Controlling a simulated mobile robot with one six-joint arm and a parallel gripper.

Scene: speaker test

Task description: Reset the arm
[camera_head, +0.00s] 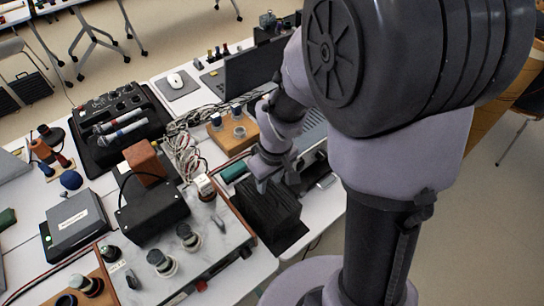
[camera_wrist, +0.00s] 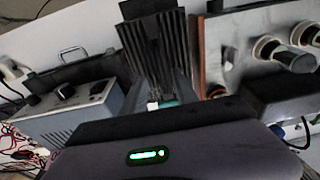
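My arm comes down from the upper right of the head view, and my gripper (camera_head: 263,186) hangs low over the worktable (camera_head: 250,262). It is just above or beside a black ribbed block (camera_head: 268,212); I cannot tell if they touch. A small teal and white patch shows near the fingertips. The finger gap is too unclear to read.
A marble-topped box with knobs (camera_head: 205,262) stands left of the ribbed block. In the wrist view a grey-blue box with knobs (camera_wrist: 75,115) stands at left.

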